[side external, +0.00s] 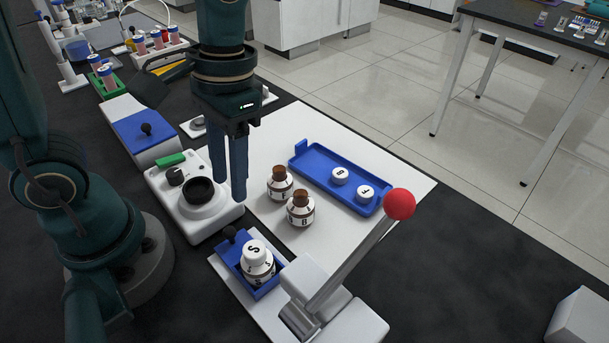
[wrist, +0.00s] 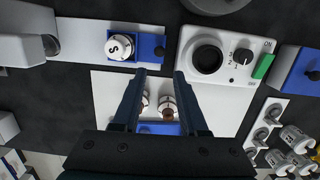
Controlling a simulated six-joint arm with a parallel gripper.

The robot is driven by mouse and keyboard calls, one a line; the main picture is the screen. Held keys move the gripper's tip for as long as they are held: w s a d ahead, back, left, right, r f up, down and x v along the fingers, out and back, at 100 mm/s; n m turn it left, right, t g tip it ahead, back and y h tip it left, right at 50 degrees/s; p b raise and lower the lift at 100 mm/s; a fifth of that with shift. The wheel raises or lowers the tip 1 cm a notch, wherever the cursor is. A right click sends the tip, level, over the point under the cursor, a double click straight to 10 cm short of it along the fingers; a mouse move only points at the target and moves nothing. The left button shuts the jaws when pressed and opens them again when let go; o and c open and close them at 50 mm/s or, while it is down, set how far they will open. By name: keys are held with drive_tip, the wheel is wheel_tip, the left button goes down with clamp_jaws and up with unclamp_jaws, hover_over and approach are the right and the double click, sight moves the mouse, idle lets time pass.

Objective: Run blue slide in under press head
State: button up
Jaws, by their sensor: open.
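The press lever (side external: 345,265) has a red ball and leans up to the right. My gripper (side external: 230,187) is open and empty, above the bench behind the slide; it also shows in the wrist view (wrist: 157,78).
A white device with a dark round well (side external: 198,190) stands left of my gripper. Two brown-stoppered bottles (side external: 280,184) (side external: 300,208) stand on the white mat (side external: 350,150). A blue tray (side external: 310,172) holds two white caps. Another blue piece with a knob (side external: 145,128) is farther left.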

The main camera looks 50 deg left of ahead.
sight(233, 233)
drive_tip(key=shift+s+d+f, duration=0.1)
drive_tip(key=shift+s+f, duration=0.25)
drive_tip(key=shift+f, duration=1.25)
drive_tip(key=shift+s+f, duration=0.35)
drive_tip(key=shift+f, duration=1.25)
drive_tip(key=shift+s+d+f, duration=0.1)
drive_tip(key=shift+s+f, duration=0.25)
drive_tip(key=shift+f, duration=1.25)
drive_tip(key=shift+d, duration=0.35)
drive_tip(key=shift+d, duration=1.55)
drive_tip(key=shift+d, duration=3)
drive_tip(key=shift+a, duration=0.3)
wheel_tip(233, 233, up, 8)
drive_tip(key=shift+f, duration=0.2)
